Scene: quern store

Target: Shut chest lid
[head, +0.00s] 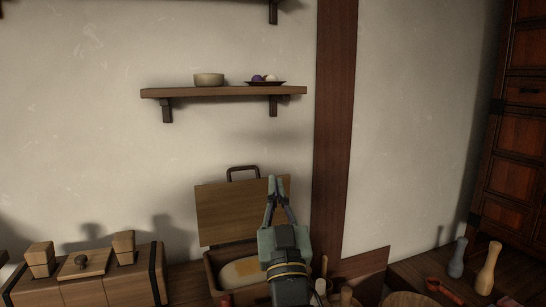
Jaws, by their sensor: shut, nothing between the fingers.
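The chest (208,273) is a small wooden box low in the middle of the head view. Its lid (222,209) stands raised at the back, near the wall, with a dark handle (242,169) on its top edge. My gripper (272,181) is shut and empty, pointing up in front of the lid's right part. My arm hides the right side of the chest. I cannot tell whether the fingertips touch the lid.
A wall shelf (222,92) above holds a bowl and a dish. At right are two bottle-shaped things (488,268) and a tall cabinet (513,140).

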